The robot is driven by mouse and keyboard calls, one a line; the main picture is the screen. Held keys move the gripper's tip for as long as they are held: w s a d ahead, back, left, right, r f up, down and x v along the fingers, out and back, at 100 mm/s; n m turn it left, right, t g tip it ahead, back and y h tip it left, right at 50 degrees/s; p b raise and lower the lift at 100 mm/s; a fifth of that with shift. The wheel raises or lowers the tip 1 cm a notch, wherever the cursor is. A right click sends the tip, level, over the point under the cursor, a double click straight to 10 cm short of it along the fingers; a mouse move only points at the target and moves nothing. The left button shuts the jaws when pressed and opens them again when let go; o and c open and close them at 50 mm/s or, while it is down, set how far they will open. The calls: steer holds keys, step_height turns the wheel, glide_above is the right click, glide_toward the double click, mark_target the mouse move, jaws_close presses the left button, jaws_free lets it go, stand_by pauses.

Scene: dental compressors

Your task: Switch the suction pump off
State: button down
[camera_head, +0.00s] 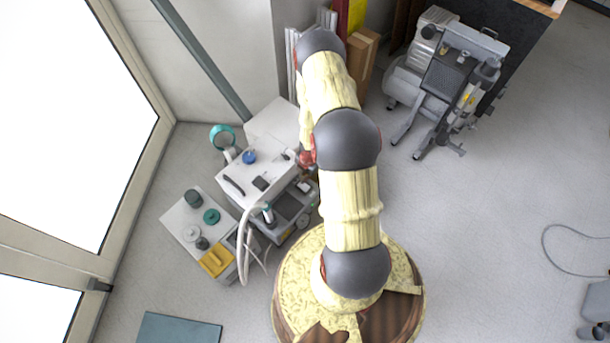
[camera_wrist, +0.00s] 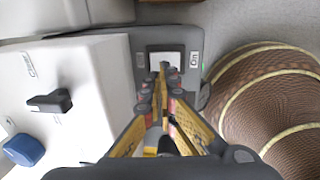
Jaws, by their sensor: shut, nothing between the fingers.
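The white unit with a blue knob and a pale hose, which looks like the suction pump (camera_head: 262,178), stands left of my arm in the head view. In the wrist view its white housing (camera_wrist: 85,75) fills the left side, with a black handle and the blue knob (camera_wrist: 25,150). Beside it is a dark grey panel with a white rocker switch (camera_wrist: 176,50) and an "On" label (camera_wrist: 195,59). My gripper (camera_wrist: 163,68) is shut and empty, its tips over the switch's lower edge. I cannot tell whether they touch it. A small green light shows near the label.
A grey compressor (camera_head: 440,80) stands at the upper right. A low white box with jars and a yellow part (camera_head: 215,262) sits left of the unit. A glass door (camera_head: 70,100) lines the left. Floor on the right is mostly clear, with a cable (camera_head: 560,262).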

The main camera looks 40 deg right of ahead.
mark_target(303, 185)
steer(key=f, duration=0.1)
steer(key=f+b, duration=0.1)
steer(key=f, duration=0.1)
steer(key=f+b, duration=0.1)
steer(key=f, duration=0.1)
steer(key=shift+w, duration=0.3)
steer(key=shift+w+f, duration=0.1)
steer(key=shift+f, duration=0.2)
